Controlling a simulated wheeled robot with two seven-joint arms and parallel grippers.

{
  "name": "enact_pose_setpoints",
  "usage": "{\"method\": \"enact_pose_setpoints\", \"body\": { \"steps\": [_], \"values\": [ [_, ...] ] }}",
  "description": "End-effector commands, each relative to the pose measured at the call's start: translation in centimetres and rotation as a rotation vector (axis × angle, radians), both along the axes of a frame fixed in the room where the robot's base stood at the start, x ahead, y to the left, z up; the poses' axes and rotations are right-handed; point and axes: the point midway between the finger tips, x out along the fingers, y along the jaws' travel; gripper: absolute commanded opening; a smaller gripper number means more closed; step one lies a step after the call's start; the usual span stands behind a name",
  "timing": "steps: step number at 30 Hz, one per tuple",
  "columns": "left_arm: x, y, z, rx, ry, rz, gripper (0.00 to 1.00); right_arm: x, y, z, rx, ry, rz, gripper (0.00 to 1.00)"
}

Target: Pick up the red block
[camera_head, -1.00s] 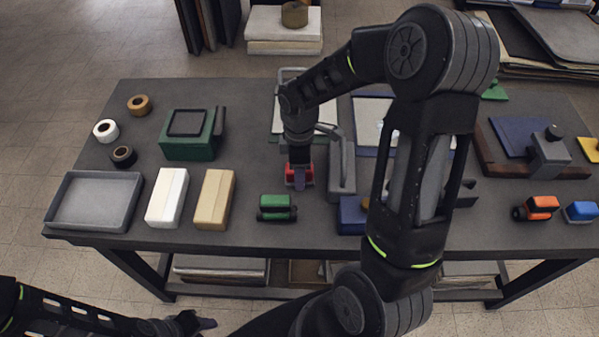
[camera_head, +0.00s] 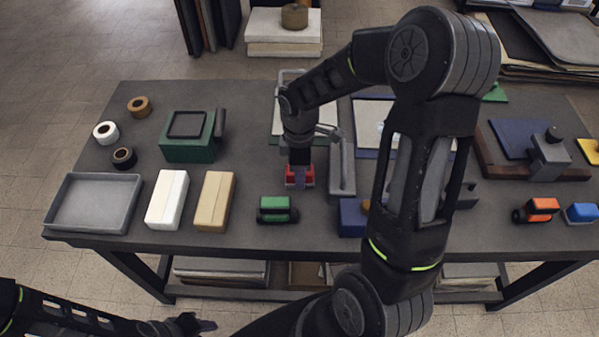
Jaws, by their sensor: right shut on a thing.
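The red block (camera_head: 307,176) is on the dark table (camera_head: 250,160) near its middle, partly covered by my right gripper. My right gripper (camera_head: 299,178) points down from above and is shut on the red block. Whether the block touches the table or hangs just above it is hard to tell. My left gripper (camera_head: 201,325) is low at the left, in front of the table and away from the block. It is small and dark, and its jaw opening is unclear.
A green block (camera_head: 275,204), a tan block (camera_head: 214,200) and a white block (camera_head: 166,199) lie to the left. A grey tool (camera_head: 341,165) stands just right of the red block. A blue block (camera_head: 352,217) sits nearer, partly hidden by my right arm. A grey tray (camera_head: 95,202) is far left.

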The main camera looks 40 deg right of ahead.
Motion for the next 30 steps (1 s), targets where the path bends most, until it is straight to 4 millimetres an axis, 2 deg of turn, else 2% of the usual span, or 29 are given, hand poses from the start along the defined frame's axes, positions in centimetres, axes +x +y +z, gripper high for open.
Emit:
{"method": "enact_pose_setpoints", "body": {
  "steps": [5, 12, 18, 30],
  "values": [
    [0.0, 0.0, -0.2, 0.000, 0.000, 0.000, 0.36, 0.2, 0.0, 1.9, -0.002, -0.006, 0.001, 0.00],
    [0.1, 0.0, -0.6, -0.002, -0.003, 0.000, 0.36, 0.2, 0.0, 6.6, -0.001, -0.008, -0.001, 0.00],
    [0.1, 0.0, -0.7, -0.003, -0.003, -0.001, 0.36, 0.1, 0.0, 9.3, -0.001, -0.004, 0.001, 0.00],
    [0.1, 0.0, -0.7, -0.003, -0.003, -0.001, 0.36, 0.0, 0.0, 9.8, 0.000, -0.001, 0.001, 0.00]
  ]
}}
